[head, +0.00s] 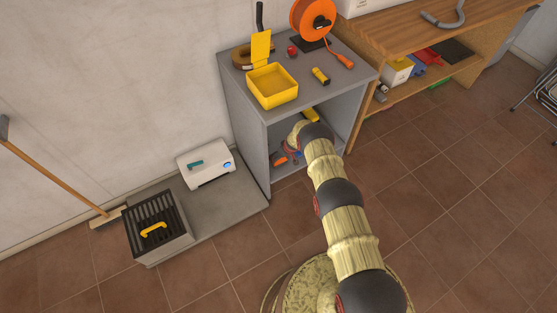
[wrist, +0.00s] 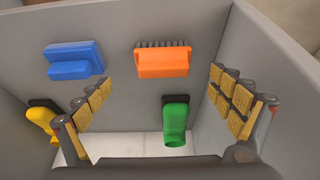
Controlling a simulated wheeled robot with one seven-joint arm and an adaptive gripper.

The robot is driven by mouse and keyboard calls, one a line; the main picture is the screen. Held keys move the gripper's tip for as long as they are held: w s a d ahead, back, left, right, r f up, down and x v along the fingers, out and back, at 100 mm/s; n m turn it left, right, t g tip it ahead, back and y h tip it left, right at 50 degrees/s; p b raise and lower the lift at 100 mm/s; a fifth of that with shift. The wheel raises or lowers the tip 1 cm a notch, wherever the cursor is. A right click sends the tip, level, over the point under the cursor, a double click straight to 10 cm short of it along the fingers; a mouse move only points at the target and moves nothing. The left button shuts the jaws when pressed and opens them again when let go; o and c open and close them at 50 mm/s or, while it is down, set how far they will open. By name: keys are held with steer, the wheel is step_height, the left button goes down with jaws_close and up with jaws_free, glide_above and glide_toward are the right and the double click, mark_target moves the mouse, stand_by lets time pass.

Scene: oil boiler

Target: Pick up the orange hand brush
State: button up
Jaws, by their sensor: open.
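In the wrist view the orange hand brush (wrist: 162,62) lies on a grey surface, its row of dark bristles along the top edge in the picture. My gripper (wrist: 158,105) is open, with one padded finger at the left and one at the right. The brush shows between and beyond the fingers, apart from both. Nothing is held. In the head view my arm reaches into the open front of the grey cabinet (head: 246,140). An orange item (head: 280,161) shows low inside it; I cannot tell whether it is the brush. My fingers are not clear there.
Grey walls close in on both sides. A yellow box (head: 272,88) stands on the cabinet top.

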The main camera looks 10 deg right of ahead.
steer(key=b+x, duration=0.1)
steer(key=x, duration=0.1)
steer(key=b+x, duration=0.1)
steer(key=x, duration=0.1)
steer(key=b+x, duration=0.1)
steer(key=b, duration=0.1)
steer(key=shift+w+a+f, duration=0.15)
steer(key=shift+a+f, duration=0.2)
steer(key=shift+w, duration=0.15)
steer(key=c, duration=0.3)
steer(key=c, duration=1)
